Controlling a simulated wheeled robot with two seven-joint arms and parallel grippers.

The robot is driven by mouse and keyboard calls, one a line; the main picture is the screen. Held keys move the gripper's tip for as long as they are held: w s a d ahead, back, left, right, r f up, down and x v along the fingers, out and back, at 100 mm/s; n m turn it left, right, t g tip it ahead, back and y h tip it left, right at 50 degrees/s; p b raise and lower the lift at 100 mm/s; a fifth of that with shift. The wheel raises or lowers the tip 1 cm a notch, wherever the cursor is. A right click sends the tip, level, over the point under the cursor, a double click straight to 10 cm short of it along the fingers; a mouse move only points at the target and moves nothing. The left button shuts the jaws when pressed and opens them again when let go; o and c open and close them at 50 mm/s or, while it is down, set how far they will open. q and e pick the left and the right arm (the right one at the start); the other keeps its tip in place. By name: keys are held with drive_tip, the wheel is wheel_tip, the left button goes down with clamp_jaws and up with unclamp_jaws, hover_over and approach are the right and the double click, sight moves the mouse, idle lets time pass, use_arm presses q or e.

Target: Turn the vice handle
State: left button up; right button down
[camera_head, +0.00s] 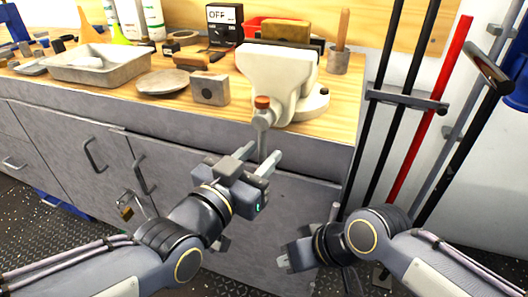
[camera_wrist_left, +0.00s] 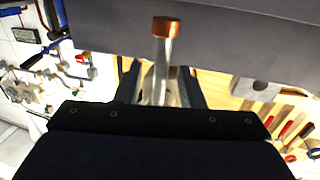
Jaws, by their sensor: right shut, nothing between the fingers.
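The cream vice (camera_head: 277,75) stands at the bench's front edge. Its grey metal handle (camera_head: 262,140) hangs upright in front of the cupboard, with a copper-orange cap (camera_head: 262,102) at the top. My left gripper (camera_head: 258,156) is open, its fingers on either side of the handle's lower part. In the left wrist view the handle (camera_wrist_left: 163,62) lies between the two fingers (camera_wrist_left: 160,82), with a visible gap on at least one side; contact cannot be made out. My right gripper (camera_head: 283,262) is low at the front, shut and empty, away from the vice.
The wooden bench top holds a metal tray (camera_head: 98,65), a round plate (camera_head: 163,82) and a grey block (camera_head: 210,89) left of the vice. A grey cupboard front (camera_head: 70,140) drops below the bench. Long bars, one red (camera_head: 432,105), stand against the wall at right.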

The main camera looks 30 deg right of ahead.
sight(260, 155)
use_arm(q)
drive_tip(key=shift+x, duration=1.8)
clamp_jaws()
